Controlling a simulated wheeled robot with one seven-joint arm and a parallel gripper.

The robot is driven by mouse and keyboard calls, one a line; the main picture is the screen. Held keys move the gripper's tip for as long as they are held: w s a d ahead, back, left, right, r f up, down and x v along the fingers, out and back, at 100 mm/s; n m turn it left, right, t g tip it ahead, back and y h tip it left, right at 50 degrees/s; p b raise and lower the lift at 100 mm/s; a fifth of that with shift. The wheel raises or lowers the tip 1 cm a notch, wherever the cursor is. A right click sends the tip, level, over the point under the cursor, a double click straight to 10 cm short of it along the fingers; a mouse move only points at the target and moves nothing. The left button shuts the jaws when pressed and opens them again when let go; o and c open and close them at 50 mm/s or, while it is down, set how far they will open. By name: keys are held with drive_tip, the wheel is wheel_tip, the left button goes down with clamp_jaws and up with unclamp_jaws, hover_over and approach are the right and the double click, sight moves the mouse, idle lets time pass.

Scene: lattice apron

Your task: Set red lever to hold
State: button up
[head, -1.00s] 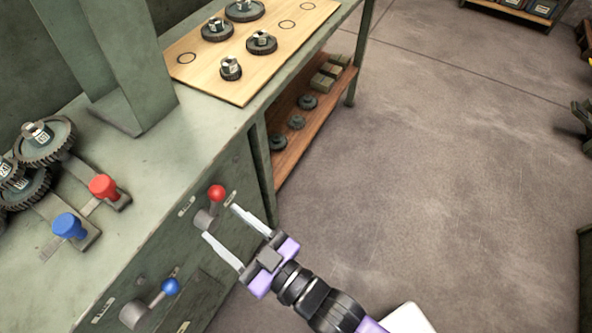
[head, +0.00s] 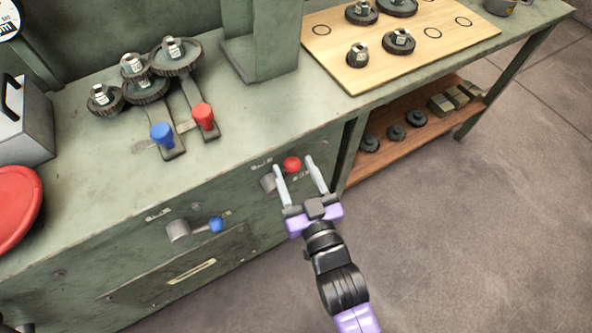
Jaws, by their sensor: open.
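The red lever (head: 292,164) is a red ball knob on a short grey pivot on the front panel of the green machine. Small labels sit on both sides of it, too small to read. My gripper (head: 294,163) is open, with one pale finger on each side of the red knob in the picture. I cannot tell whether a finger touches it. The left finger partly hides the grey pivot.
A blue-knobbed lever (head: 215,224) is lower left on the same panel. Red (head: 203,115) and blue (head: 162,134) handles and gears (head: 175,56) are on the machine top. A wooden board (head: 345,70) holds gears at upper right. The floor (head: 480,240) at right is clear.

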clamp_jaws()
idle(1.4)
